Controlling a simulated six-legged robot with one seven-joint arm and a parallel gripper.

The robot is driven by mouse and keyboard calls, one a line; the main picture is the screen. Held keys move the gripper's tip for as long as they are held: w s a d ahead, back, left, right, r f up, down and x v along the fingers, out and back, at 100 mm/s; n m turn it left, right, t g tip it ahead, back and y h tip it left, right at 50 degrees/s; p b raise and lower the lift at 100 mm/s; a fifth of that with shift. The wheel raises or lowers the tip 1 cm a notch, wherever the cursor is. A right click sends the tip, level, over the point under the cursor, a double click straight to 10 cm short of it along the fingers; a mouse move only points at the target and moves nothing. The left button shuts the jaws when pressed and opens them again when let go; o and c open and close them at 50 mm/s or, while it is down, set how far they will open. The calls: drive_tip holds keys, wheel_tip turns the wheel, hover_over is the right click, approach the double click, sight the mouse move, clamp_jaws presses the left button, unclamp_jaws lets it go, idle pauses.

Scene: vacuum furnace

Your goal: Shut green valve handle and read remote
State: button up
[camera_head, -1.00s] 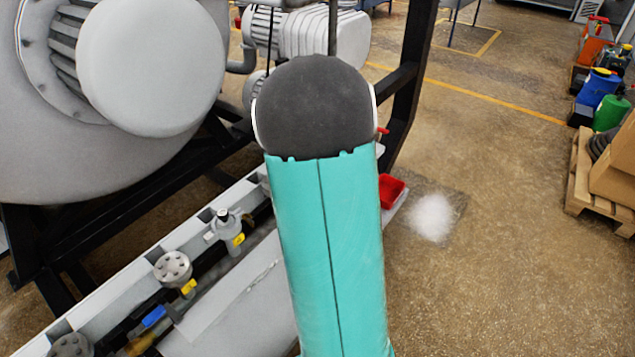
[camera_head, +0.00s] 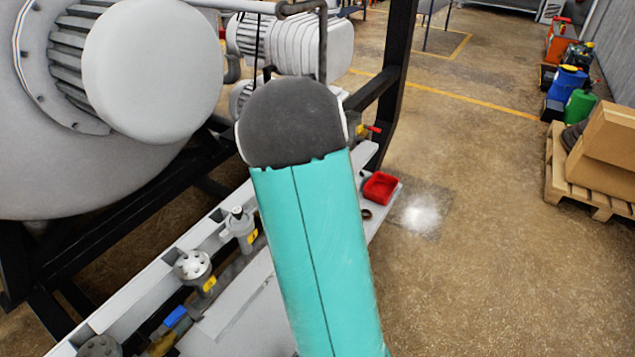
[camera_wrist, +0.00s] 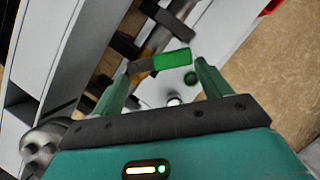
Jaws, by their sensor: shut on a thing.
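The green valve handle (camera_wrist: 172,60) shows in the wrist view as a short green grip on a metal lever among the piping. My gripper (camera_wrist: 163,72) is shut on it, with one finger at each end of the handle as seen from the wrist. In the head view my teal arm hides both the gripper and the green handle. I cannot make out a remote in either view.
Black frame posts and a large grey vessel (camera_head: 150,65) stand left. A pallet with boxes (camera_head: 605,145) stands right. The floor between is open.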

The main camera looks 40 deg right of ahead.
drive_tip(key=shift+a+r+m, duration=0.1)
drive_tip(key=shift+m, duration=0.3)
idle(0.5)
drive_tip(key=o, duration=1.1)
drive_tip(key=shift+n, duration=0.5)
